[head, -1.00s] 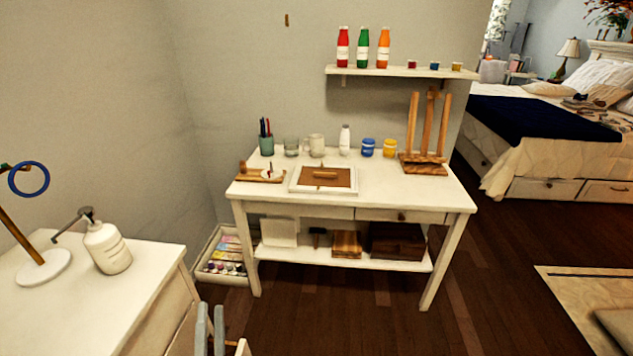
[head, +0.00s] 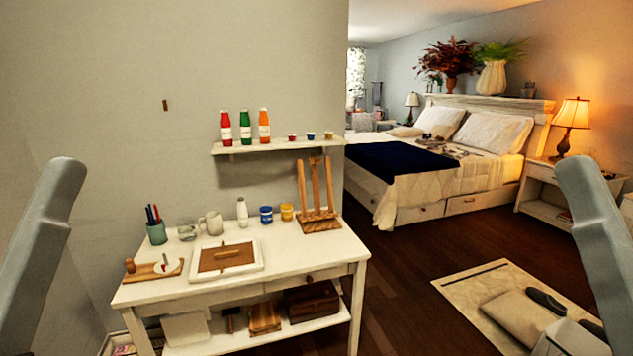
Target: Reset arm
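Part of my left arm (head: 42,245), a grey link, rises along the left edge of the head view. Part of my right arm (head: 597,240), a matching grey link, rises along the right edge.
A white craft table (head: 335,262) with cups, jars, a framed board and an easel stands against the wall. A shelf (head: 277,146) with bottles hangs above. A bed (head: 405,214), nightstand (head: 535,189) and rug (head: 462,285) are right. Dark floor (head: 405,262) lies between.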

